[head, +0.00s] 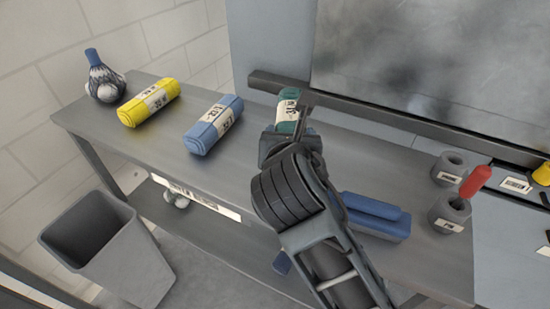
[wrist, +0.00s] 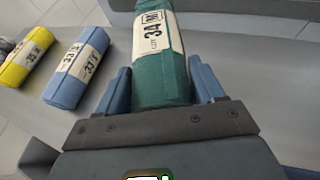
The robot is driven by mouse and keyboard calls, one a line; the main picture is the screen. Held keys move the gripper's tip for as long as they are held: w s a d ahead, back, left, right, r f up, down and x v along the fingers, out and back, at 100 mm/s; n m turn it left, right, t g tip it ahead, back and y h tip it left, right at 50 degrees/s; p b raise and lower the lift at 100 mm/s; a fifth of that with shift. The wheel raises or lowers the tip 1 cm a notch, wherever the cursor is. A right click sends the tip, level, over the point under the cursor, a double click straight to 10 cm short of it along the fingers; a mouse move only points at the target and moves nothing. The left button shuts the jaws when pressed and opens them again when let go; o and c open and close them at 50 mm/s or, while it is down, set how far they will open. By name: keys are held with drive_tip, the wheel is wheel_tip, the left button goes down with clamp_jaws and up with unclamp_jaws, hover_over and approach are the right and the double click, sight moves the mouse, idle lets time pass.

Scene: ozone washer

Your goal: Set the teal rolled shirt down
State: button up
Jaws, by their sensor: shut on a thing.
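The teal rolled shirt (head: 287,108) has a pale printed label band and is in my gripper (head: 290,128), over the back part of the grey bench. In the wrist view the teal rolled shirt (wrist: 160,75) lies lengthwise between the two blue fingers of my gripper (wrist: 160,85). The near end of the roll is at the gripper's palm. My arm hides part of the roll in the head view. I cannot tell whether the roll touches the bench top.
On the bench (head: 165,115) lie a blue roll (head: 213,125), a yellow roll (head: 149,102) and a netted bundle (head: 103,80). A blue block (head: 375,215) and grey holders (head: 449,212), one with a red-handled item (head: 475,181), are at right. A grey bin (head: 100,245) stands below.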

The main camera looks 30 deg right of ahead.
drive_tip(key=a, duration=0.1)
drive_tip(key=f, duration=0.1)
drive_tip(key=a, duration=0.1)
drive_tip(key=shift+w+a+f, duration=0.2)
drive_tip(key=shift+a+f, duration=0.05)
drive_tip(key=shift+a, duration=0.05)
drive_tip(key=shift+f+b, duration=0.35)
drive_tip(key=shift+f, duration=1.65)
drive_tip(key=o, duration=1.2)
drive_tip(key=shift+f, duration=0.1)
drive_tip(key=v, duration=1.2)
drive_tip(key=shift+p, duration=0.3)
